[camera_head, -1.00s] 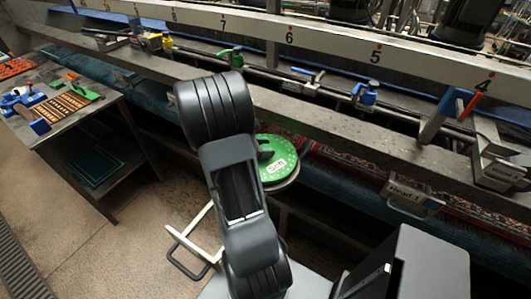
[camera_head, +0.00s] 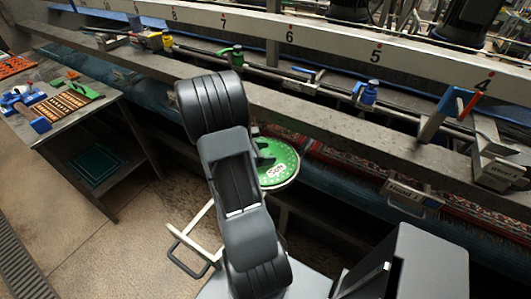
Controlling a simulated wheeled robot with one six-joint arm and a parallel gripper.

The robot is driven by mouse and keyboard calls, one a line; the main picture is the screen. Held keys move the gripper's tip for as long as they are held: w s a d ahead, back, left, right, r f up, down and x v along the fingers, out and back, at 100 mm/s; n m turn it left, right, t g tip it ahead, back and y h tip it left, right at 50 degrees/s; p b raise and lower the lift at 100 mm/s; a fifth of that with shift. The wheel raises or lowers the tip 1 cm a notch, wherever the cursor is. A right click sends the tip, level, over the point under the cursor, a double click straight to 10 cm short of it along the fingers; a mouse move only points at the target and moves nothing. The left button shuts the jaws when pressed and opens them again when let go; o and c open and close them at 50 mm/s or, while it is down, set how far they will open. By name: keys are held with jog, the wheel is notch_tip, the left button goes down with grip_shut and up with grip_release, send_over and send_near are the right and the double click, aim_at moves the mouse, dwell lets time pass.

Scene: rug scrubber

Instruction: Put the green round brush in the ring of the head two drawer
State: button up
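The green round brush (camera_head: 281,166) shows just right of my arm, in front of the long machine beam. It is a flat green disc with a white label, a pale rim and a dark grip part on top. My arm covers its left side. My gripper is hidden behind my arm links, so its fingers and any hold on the brush cannot be seen. A drawer front marked "Head 1" (camera_head: 411,193) shows at the right, below the beam. No drawer marked head two can be made out, and no ring is visible.
A work table (camera_head: 87,113) with brushes and tools stands at the left, with a dark green tray (camera_head: 96,165) on its lower shelf. The long grey beam (camera_head: 330,137) crosses the view. Blue clamps (camera_head: 366,95) sit on the rail behind it. Open floor (camera_head: 120,240) lies at lower left.

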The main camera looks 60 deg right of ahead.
jog(key=shift+r+p, duration=0.3)
jog(key=shift+r, duration=0.05)
jog(key=b+v, duration=0.2)
jog(key=v, duration=1)
jog(key=a+r+m+t+y, duration=0.3)
jog(key=a+m+t+y, duration=0.2)
jog(key=a, duration=0.7)
jog(key=a+r+m+t+y, duration=0.4)
jog(key=a+t, duration=0.4)
jog(key=a, duration=0.4)
jog(key=shift+s+a+m+y, duration=0.3)
jog(key=shift+a+m+y, duration=0.1)
jog(key=shift+m+y, duration=0.4)
jog(key=shift+c, duration=0.2)
